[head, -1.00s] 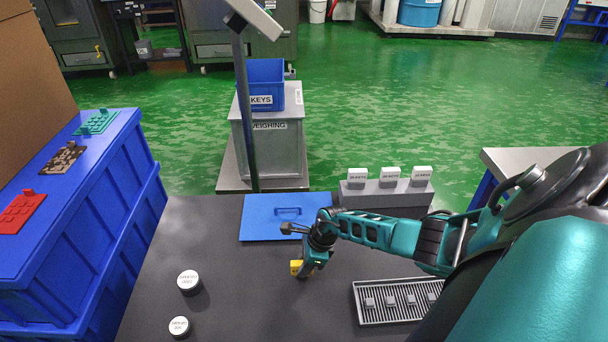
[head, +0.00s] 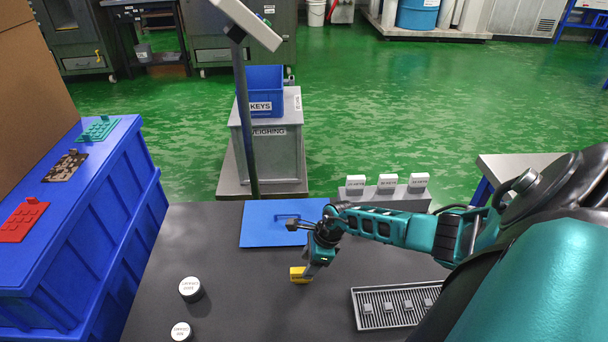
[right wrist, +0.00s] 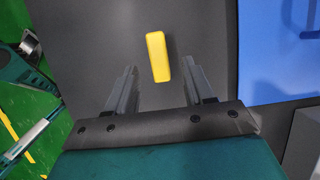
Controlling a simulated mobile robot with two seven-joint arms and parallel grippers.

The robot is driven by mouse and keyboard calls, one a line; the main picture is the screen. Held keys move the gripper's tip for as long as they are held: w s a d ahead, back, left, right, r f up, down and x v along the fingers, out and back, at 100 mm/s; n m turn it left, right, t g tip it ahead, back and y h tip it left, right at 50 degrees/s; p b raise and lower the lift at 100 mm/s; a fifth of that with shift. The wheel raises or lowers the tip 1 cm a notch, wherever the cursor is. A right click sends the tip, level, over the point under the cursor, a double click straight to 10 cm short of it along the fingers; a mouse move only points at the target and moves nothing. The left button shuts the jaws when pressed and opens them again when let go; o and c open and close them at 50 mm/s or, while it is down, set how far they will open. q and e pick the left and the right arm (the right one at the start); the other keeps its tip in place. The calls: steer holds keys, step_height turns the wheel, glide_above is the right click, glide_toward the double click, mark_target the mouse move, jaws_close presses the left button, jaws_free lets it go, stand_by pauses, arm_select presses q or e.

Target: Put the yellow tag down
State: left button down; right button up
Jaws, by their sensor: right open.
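The yellow tag (head: 299,274) rests on the dark tabletop, in front of the blue lid. My right gripper (head: 308,270) is beside and over the tag in the head view. My left gripper does not show.
The blue lid (head: 262,225) with a handle lies behind the tag. A slotted tray (head: 360,321) with small grey blocks is at the right. Two white-topped round containers (head: 190,289) (head: 181,332) stand at the left. White labelled blocks (head: 388,181) stand on a grey ledge at the back.

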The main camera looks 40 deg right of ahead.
steer(key=p+v, duration=0.3)
steer(key=v, duration=0.4)
steer(key=w+a+r+m+t+y, duration=0.1)
steer(key=a+r+m+t+y, duration=0.25)
steer(key=a+m, duration=0.55)
steer(key=a+r+m+t+y, duration=0.3)
steer(key=a+r+m+t, duration=0.25)
steer(key=a, duration=0.85)
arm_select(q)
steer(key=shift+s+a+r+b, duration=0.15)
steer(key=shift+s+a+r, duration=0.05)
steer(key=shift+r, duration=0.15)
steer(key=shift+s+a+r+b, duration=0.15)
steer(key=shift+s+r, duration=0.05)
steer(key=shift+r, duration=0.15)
arm_select(e)
steer(key=s+r+m+h, duration=0.1)
steer(key=s+m+h, duration=0.2)
steer(key=m, duration=1.1)
steer(key=s+a+r+m+h, duration=0.1)
steer(key=s+m+h, duration=0.2)
steer(key=m, duration=1.2)
steer(key=s, duration=0.2)
steer(key=shift+s+a+r+g, duration=0.2)
steer(key=shift+s+a+g, duration=0.1)
steer(key=shift+g, duration=0.1)
